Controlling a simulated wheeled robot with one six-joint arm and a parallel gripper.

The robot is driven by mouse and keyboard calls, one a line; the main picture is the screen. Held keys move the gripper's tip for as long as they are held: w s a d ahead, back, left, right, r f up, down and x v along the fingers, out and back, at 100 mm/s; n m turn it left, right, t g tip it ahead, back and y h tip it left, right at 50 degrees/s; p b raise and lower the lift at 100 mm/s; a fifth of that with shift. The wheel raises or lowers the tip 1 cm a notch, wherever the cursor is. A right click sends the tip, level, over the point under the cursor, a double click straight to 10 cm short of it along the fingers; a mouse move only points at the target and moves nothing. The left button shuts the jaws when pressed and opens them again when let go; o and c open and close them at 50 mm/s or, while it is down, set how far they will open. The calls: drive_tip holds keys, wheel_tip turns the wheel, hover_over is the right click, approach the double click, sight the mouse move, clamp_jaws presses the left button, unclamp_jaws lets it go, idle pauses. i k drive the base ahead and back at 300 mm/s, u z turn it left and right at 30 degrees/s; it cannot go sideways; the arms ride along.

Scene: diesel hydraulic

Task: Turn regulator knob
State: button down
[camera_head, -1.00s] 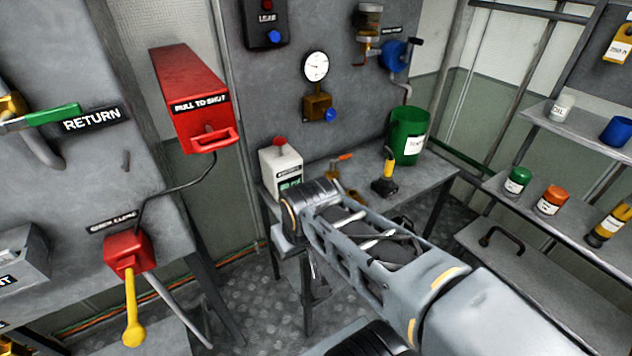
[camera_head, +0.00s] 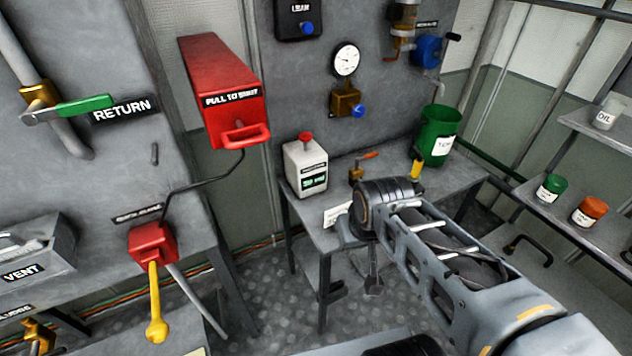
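The regulator (camera_head: 345,101) is a brass block on the grey wall panel, below a round white gauge (camera_head: 346,60). Its blue knob (camera_head: 358,111) sticks out at the block's lower right and is unobstructed. My arm reaches in from the lower right, and its joint is below and in front of the knob, over the bench. A dark narrow shape (camera_head: 373,280) hangs below that joint and may be my gripper. Its fingers cannot be made out, and no part of it is at the knob.
A red pull box (camera_head: 222,90) juts out at left. A shelf with jars (camera_head: 570,205) stands at right.

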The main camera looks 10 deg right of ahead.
sight(358, 111)
drive_tip(key=k, duration=0.5)
drive_tip(key=z, duration=1)
drive_tip(key=i, duration=0.9)
drive_tip(key=u, duration=1.75)
